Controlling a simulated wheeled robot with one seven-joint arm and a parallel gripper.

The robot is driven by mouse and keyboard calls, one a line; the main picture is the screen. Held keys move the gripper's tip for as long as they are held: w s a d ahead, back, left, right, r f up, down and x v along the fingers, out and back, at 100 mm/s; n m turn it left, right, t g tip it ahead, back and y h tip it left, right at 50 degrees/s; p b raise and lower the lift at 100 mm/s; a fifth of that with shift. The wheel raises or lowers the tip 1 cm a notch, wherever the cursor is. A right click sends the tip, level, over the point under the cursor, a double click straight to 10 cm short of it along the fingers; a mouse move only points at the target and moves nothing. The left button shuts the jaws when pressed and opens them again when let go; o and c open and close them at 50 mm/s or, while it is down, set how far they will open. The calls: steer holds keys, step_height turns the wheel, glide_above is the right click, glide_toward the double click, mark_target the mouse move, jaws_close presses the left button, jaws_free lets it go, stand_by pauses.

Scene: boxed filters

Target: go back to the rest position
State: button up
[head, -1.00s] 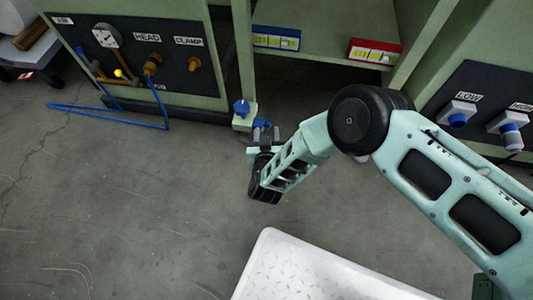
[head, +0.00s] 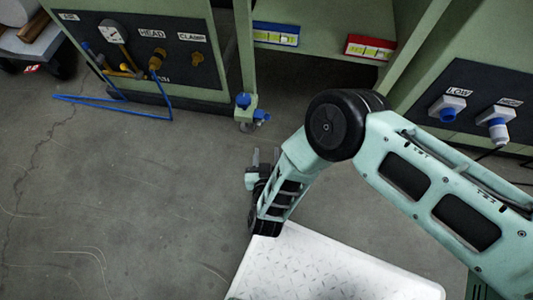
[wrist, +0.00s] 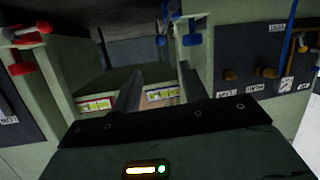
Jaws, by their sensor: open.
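My gripper (head: 265,158) is at the end of my pale green arm, above the floor in front of the green bench in the head view. Its two fingers are apart with nothing between them. In the wrist view my gripper (wrist: 155,88) points toward the open bay, its fingers spread and empty. A blue box (head: 276,34) and a red box (head: 371,48) stand on the green shelf (head: 325,55); they also show in the wrist view as a blue box (wrist: 163,93) and a red box (wrist: 95,104).
A white textured surface (head: 330,275) lies in front, below my arm. A blue-capped valve (head: 243,102) sits by the bench post. A blue hose (head: 120,103) hangs from the left panel (head: 140,50). The right panel (head: 480,105) carries two connectors.

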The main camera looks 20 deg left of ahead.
stand_by(0.3)
steer(key=w+a+r+n+g+y, duration=0.1)
steer(key=w+a+r+g, duration=0.1)
steer(key=r, duration=0.5)
steer(key=w+a+r+g+y, duration=0.1)
steer(key=w+a+r+g, duration=0.2)
steer(key=r, duration=0.4)
steer(key=w+a+r+n+g+y, duration=0.1)
steer(key=w+a+r+g, duration=0.1)
steer(key=r, duration=0.5)
steer(key=s+d+r+n+g+h, duration=0.1)
steer(key=s+d+r+g+h, duration=0.25)
steer(key=d+r, duration=0.9)
steer(key=s+d+r+m+g+h, duration=0.15)
steer(key=s+d+r, duration=0.3)
steer(key=d, duration=0.75)
steer(key=s+d+r+n+g+h, duration=0.1)
steer(key=s+d+r+h, duration=0.3)
steer(key=d, duration=0.7)
step_height(320, 180, up, 37)
steer(key=s+p, duration=0.1)
steer(key=p, duration=3.6)
steer(key=shift+a+y, duration=0.25)
steer(key=shift+y, duration=0.15)
